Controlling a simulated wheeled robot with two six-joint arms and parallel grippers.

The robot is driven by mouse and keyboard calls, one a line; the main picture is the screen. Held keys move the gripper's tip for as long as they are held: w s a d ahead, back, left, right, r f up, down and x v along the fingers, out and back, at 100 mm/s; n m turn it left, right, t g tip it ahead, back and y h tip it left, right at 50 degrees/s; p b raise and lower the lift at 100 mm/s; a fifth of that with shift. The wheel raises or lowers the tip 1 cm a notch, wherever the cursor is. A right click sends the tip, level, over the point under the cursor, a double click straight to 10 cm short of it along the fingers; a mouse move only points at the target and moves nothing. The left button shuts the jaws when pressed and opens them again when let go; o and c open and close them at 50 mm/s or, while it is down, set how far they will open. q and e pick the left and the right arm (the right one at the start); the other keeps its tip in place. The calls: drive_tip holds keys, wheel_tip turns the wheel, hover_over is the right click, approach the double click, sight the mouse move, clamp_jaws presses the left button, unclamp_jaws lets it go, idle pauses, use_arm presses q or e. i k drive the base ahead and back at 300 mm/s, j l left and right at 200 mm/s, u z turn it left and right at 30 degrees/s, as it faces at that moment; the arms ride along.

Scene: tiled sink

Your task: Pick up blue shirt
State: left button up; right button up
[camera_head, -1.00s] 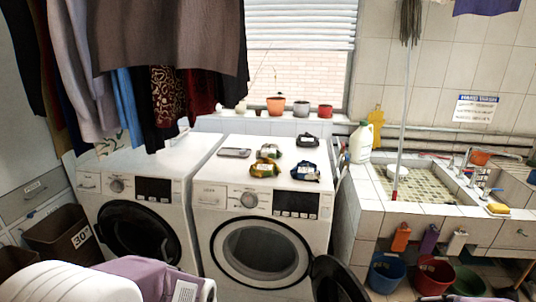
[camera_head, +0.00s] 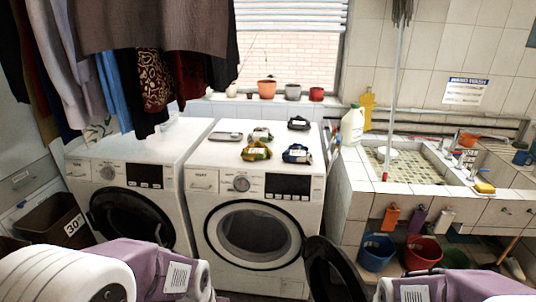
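A small crumpled blue cloth bundle (camera_head: 297,154), with some yellow and white on it, lies on top of the right washing machine (camera_head: 205,156). It looks like the blue shirt. Close to it on the same top are a yellow-green bundle (camera_head: 256,151), a green and white bundle (camera_head: 261,134) and a black bundle (camera_head: 299,123). Parts of my two arms show along the bottom edge, well short of the bundles. Neither gripper is in the picture.
The right machine's round door (camera_head: 333,270) stands open at the front. A grey flat object (camera_head: 225,136) lies on its top. A tiled sink (camera_head: 425,195) stands to the right, with buckets below. Clothes (camera_head: 165,35) hang at the upper left.

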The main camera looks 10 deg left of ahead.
sight(297, 152)
drive_tip(key=i, duration=0.85)
